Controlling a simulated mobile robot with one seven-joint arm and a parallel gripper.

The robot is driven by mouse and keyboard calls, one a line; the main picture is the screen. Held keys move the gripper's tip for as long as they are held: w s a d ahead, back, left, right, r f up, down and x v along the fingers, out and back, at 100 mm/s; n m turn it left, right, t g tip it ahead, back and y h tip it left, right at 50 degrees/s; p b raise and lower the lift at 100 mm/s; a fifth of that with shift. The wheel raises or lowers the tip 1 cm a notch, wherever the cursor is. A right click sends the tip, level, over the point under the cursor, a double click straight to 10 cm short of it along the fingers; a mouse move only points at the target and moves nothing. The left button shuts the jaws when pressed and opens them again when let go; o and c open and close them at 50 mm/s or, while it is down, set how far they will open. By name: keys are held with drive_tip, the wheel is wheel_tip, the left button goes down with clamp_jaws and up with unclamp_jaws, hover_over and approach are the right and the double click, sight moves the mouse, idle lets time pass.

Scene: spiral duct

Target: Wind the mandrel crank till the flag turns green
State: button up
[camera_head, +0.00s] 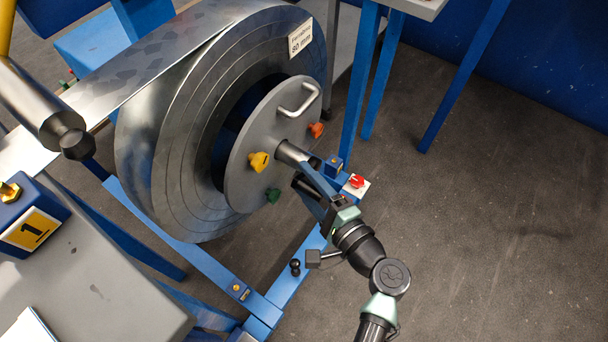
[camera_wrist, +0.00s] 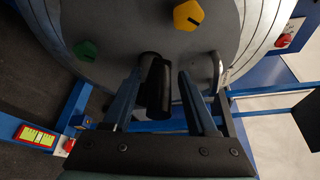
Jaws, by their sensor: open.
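The mandrel's round grey face plate (camera_head: 243,165) closes the end of a large steel coil (camera_head: 170,150). It carries a bent handle (camera_head: 300,100) and yellow (camera_head: 258,161), orange (camera_head: 316,130) and green (camera_head: 273,195) knobs. A silver shaft (camera_head: 288,151) sticks out from the plate. My gripper (camera_head: 303,173) is open at its outer end. In the wrist view my fingers (camera_wrist: 160,88) stand on either side of a black cylinder (camera_wrist: 157,85), with a gap to the right finger. I cannot tell whether the left finger touches it. A small yellow-green indicator (camera_wrist: 38,136) shows there; whether it is the flag is unclear.
A red switch (camera_head: 356,181) on a white plate sits close beside my gripper. Blue floor beams (camera_head: 205,262) run below the coil. The floor at right is open.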

drive_tip(key=p+v, duration=0.2)
drive_tip(key=v, duration=1)
drive_tip(key=shift+w+a+r, duration=0.1)
drive_tip(key=shift+r, duration=0.05)
idle(0.6)
